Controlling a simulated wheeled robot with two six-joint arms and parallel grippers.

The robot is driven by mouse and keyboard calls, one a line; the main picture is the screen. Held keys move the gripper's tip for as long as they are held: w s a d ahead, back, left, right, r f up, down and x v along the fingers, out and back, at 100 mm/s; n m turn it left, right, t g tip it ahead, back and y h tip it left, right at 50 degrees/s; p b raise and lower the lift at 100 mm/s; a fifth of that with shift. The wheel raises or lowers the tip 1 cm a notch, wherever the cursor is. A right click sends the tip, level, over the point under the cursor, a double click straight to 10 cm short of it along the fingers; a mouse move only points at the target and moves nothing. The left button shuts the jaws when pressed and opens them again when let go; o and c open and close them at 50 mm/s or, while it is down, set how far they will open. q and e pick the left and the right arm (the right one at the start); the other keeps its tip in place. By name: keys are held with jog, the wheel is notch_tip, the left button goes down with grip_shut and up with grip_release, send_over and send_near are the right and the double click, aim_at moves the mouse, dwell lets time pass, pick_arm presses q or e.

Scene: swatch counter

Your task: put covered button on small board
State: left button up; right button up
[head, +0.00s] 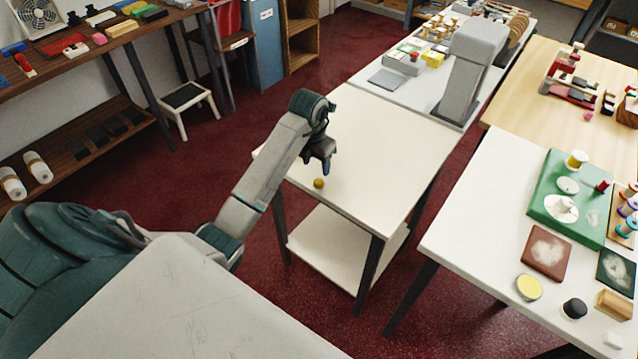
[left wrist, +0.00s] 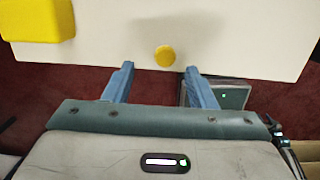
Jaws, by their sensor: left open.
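A small round mustard-yellow button (head: 319,183), apparently the covered button, lies on the white table near its left edge. In the left wrist view the button (left wrist: 165,56) lies ahead of and roughly between my open left fingers (left wrist: 159,70), not held. In the head view my left gripper (head: 320,163) hangs just above and beyond the button, apart from it. Small flat boards, one red-brown (head: 546,253) and one dark green (head: 617,270), lie on the right table; I cannot tell which is the small board. My right gripper is not in view.
A yellow block (left wrist: 38,20) shows in the left wrist view, left of the button. The white table (head: 385,170) is otherwise largely clear. The right table holds a large green board (head: 548,190) with spools, a yellow disc (head: 529,288) and a black knob (head: 574,308).

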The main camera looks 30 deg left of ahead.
aim_at(319, 181)
pick_arm(q)
jog(key=shift+d+f, duration=0.1)
jog(key=shift+f, duration=0.4)
jog(key=f+p, duration=0.1)
jog(key=f, duration=0.2)
jog(key=f+p, duration=0.1)
jog(key=shift+s+d+f+p, duration=0.1)
jog(key=shift+d+f+p, duration=0.1)
jog(key=shift+d+p, duration=0.1)
jog(key=shift+f, duration=0.3)
jog(key=c, duration=0.9)
grip_shut()
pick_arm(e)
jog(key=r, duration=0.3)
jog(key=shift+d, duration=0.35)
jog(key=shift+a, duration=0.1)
pick_arm(q)
jog(key=shift+r, duration=0.1)
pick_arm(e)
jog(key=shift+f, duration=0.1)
